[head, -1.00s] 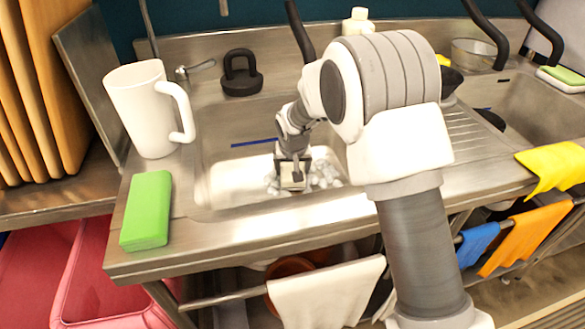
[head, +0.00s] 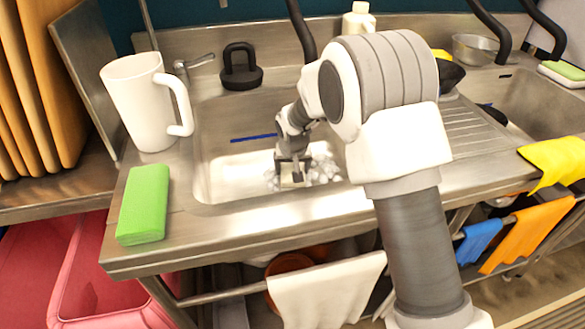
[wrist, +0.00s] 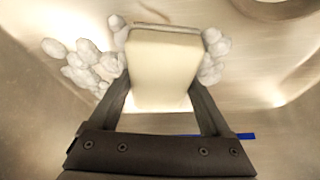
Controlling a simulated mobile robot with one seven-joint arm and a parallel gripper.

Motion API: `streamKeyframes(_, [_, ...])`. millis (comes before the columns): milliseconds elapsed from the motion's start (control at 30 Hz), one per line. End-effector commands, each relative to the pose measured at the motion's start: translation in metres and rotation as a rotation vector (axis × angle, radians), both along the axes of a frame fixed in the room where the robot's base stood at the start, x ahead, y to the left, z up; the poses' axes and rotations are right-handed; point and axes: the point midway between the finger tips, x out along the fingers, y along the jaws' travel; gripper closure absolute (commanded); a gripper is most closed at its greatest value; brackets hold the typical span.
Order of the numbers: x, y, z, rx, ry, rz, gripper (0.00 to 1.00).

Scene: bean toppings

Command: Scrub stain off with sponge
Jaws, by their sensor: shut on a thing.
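My gripper (head: 292,178) is down inside the left sink basin (head: 215,183). In the wrist view it is shut on a pale cream sponge (wrist: 163,65), held between the two fingers. The sponge is low over the basin floor; I cannot tell how firmly it touches. White foam-like lumps (wrist: 90,62) lie on both sides of the sponge, and they also show around the gripper in the head view (head: 325,170). No stain can be made out; the sponge and foam may cover it.
A white mug (head: 135,105) and a green sponge-like block (head: 143,205) stand on the left counter. A black stopper-like object (head: 240,70) sits behind the basin. A thin blue strip (head: 253,137) lies in it. A yellow cloth (head: 555,162) hangs at right.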

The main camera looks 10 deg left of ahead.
Motion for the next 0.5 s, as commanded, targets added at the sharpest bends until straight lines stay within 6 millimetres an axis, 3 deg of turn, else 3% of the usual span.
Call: streamKeyframes(500, [-0.033, -0.016, 0.002, -0.001, 0.002, 0.0, 0.8])
